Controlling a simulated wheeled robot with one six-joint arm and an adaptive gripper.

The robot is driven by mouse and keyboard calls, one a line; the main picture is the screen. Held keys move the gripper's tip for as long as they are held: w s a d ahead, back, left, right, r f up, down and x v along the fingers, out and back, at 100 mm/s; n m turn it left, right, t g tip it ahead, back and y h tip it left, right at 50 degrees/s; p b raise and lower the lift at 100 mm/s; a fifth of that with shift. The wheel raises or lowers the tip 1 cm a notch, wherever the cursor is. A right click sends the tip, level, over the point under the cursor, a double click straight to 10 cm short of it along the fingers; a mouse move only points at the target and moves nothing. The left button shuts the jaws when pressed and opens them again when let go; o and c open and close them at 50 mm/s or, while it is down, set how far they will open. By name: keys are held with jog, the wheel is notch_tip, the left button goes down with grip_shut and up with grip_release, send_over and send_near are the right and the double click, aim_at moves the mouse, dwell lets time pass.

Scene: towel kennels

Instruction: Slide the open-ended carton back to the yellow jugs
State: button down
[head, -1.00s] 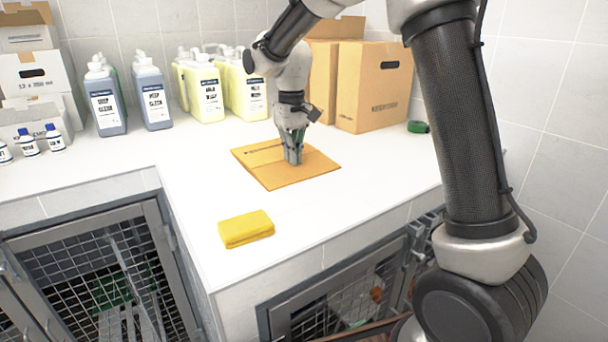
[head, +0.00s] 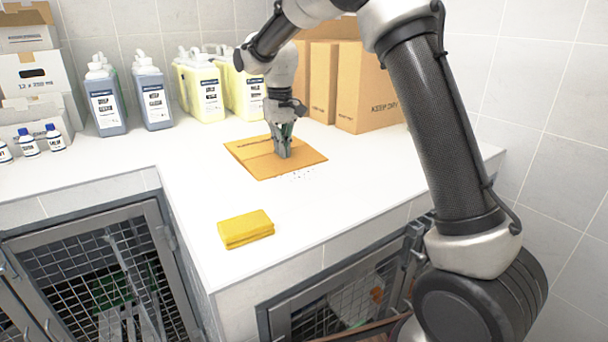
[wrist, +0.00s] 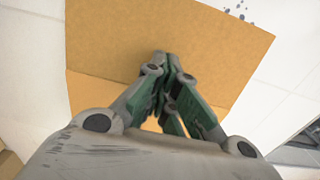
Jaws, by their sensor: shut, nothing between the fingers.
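The orange-brown carton (head: 258,156) lies low and flat-looking on the white counter, with a crease across it. In the wrist view its cardboard (wrist: 180,35) fills the middle. My gripper (head: 283,155) is shut and empty, pointing down with its fingertips at the carton's upper face. I cannot tell how firmly they touch it. The pale yellow jugs (head: 207,95) stand against the back wall, behind and left of the carton, with bare counter between. My wrist and arm hide part of the jugs on the right.
Upright brown boxes (head: 362,95) stand behind and right of the carton. Blue-grey jugs (head: 152,98) and small blue-capped bottles (head: 55,138) are at left. A yellow folded cloth (head: 246,229) lies near the front edge. Dark specks (head: 300,176) mark the counter beside the carton. Mesh kennel doors (head: 100,270) are below.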

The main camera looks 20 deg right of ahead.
jog(key=shift+w+a+r, duration=0.1)
jog(key=shift+w+a, duration=0.15)
jog(key=shift+w, duration=0.5)
jog(key=shift+w+a, duration=0.2)
jog(key=shift+w, duration=0.55)
notch_tip(320, 180, up, 8)
